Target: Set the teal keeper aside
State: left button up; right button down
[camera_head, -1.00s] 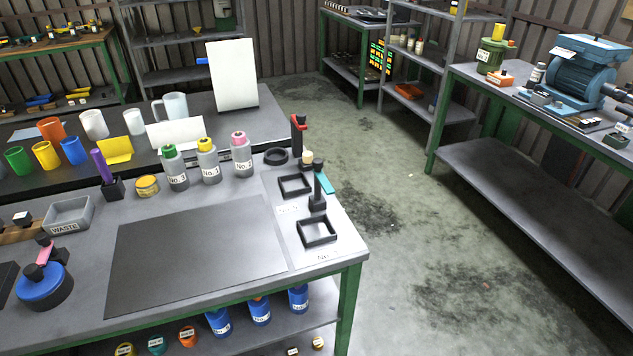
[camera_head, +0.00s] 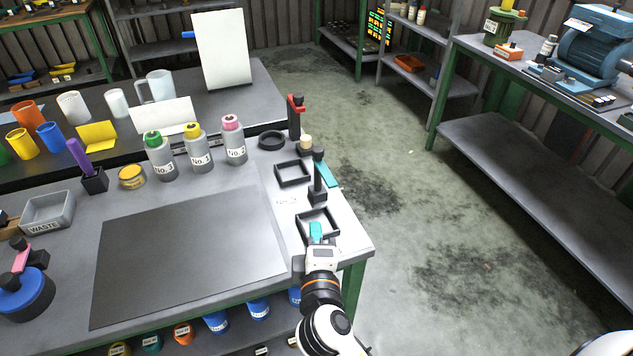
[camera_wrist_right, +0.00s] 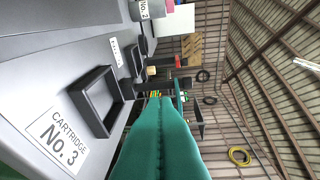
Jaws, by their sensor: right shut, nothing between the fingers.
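The teal keeper (camera_head: 328,175) is a small flat teal piece at the right edge of the bench in the head view. It sits beside a black upright post (camera_head: 318,178), which hides part of it. My right gripper (camera_head: 316,229) has teal fingers and is shut and empty. It is over the nearer black square frame (camera_head: 318,222), nearer the front of the bench than the keeper and apart from it. In the right wrist view the shut teal fingers (camera_wrist_right: 160,135) fill the lower middle. My left gripper is not in view.
A farther black square frame (camera_head: 292,173), a black ring (camera_head: 271,140) and a red-topped post (camera_head: 295,117) stand along the bench's right side. Labelled bottles (camera_head: 198,150) stand left of them. The dark mat (camera_head: 190,255) is clear. Open floor lies right of the bench.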

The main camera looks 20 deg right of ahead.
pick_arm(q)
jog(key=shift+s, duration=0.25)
pick_arm(e)
jog(key=shift+w+a+r+n+t+y, duration=0.15)
jog(key=shift+w+a+r+n+t, duration=0.15)
jog(key=shift+a+r+n, duration=0.2)
jog(key=shift+w+a+r+n+t+y, duration=0.2)
jog(key=shift+a+r+n+t, duration=0.15)
jog(key=shift+a+n, duration=0.2)
jog(key=shift+r, duration=0.1)
